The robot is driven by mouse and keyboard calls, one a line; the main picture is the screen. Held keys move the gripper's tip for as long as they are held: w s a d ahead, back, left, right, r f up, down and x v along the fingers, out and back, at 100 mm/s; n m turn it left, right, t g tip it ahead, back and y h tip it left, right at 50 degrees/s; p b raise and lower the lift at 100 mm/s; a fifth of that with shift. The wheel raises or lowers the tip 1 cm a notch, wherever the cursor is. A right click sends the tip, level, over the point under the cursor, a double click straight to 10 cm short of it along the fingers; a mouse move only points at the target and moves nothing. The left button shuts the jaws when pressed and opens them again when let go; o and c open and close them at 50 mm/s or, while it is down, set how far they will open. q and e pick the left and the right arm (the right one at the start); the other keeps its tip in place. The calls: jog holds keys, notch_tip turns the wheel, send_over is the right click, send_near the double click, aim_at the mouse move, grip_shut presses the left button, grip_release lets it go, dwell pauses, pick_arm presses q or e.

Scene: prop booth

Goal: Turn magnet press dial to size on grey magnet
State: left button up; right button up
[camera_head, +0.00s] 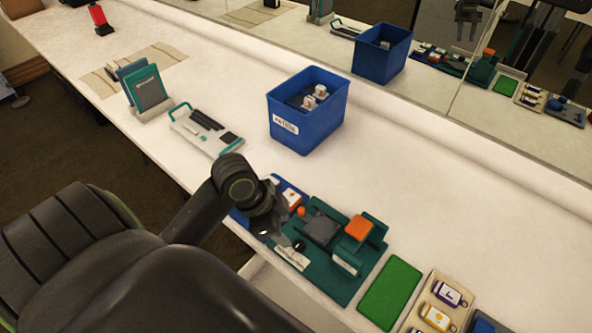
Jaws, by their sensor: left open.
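The magnet press (343,278) is a teal base at the lower centre with an orange square (358,228) on a raised block and a dark grey square plate (322,228). A small black round knob (299,245), possibly the dial, sits at its left front by a pale labelled strip (291,257). Its markings are too small to read. I cannot tell which piece is the grey magnet. My left gripper (273,228) is open, just left of the knob and above the press's left edge; its fingertips are partly hidden by its dark wrist. My right gripper is not in view.
A blue tray (294,188) with white and orange pieces lies behind my gripper. A green mat (390,293) and a cream tray (456,277) with labelled pieces lie to the right. A blue bin (319,136) stands behind. A mirror lines the back. The counter's right middle is clear.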

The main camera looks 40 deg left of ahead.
aim_at(299, 244)
pick_arm(q)
jog(key=b+x, duration=0.1)
jog(key=x, duration=0.6)
jog(key=shift+w+d+f, duration=0.15)
jog(key=shift+d+f, duration=0.05)
jog(key=shift+f, duration=0.4)
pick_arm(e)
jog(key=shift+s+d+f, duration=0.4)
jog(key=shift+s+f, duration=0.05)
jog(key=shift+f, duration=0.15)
pick_arm(q)
jog(key=shift+c, duration=0.3)
